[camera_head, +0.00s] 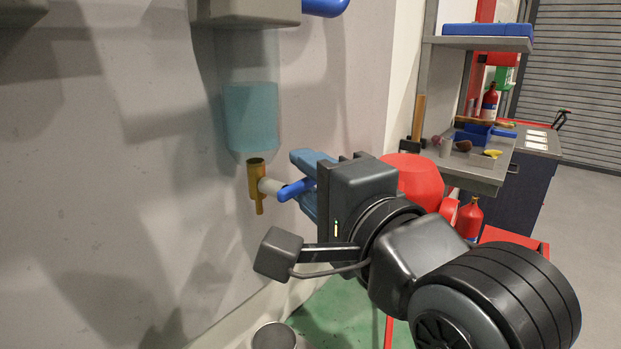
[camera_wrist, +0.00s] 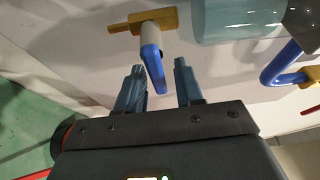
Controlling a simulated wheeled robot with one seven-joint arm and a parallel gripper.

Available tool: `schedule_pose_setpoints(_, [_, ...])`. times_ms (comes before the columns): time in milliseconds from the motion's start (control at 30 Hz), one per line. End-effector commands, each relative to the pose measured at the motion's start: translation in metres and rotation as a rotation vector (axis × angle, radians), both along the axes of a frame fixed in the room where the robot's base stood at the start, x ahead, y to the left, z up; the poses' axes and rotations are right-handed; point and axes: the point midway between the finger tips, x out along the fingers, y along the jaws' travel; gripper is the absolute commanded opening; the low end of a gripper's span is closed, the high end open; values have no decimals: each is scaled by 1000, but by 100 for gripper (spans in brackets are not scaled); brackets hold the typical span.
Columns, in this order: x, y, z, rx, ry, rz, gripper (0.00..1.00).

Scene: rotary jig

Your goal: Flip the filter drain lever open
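The filter (camera_head: 251,118) is a clear bowl with blue liquid on the wall; part of it shows in the wrist view (camera_wrist: 235,20). Below it is a brass drain valve (camera_head: 257,180), also in the wrist view (camera_wrist: 165,18), with a pale stem. The blue drain lever (camera_head: 292,190) sits on this stem and points toward my gripper (camera_head: 309,178). In the wrist view the lever (camera_wrist: 154,72) lies between the two spread fingertips of my gripper (camera_wrist: 159,72), with gaps showing on both sides. My gripper is open and holds nothing. Contact with the lever cannot be told.
A grey bucket (camera_head: 273,337) stands below the valve. A blue curved handle (camera_wrist: 290,68) is at the right of the wrist view. A red round object (camera_head: 413,178) and a shelf bench (camera_head: 485,165) are behind my arm. Open floor is at the right.

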Motion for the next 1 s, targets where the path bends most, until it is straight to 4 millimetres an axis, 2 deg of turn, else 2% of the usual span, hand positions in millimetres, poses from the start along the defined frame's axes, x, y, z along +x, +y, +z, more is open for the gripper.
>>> schedule_pose_setpoints(33, [0,0,0,0,0,0,31])
schedule_pose_setpoints(367, [0,0,0,0,0,0,0])
schedule_pose_setpoints(567, [0,0,0,-4,-5,0,0])
schedule_pose_setpoints(1000, [-1,1,9,-159,-203,0,0])
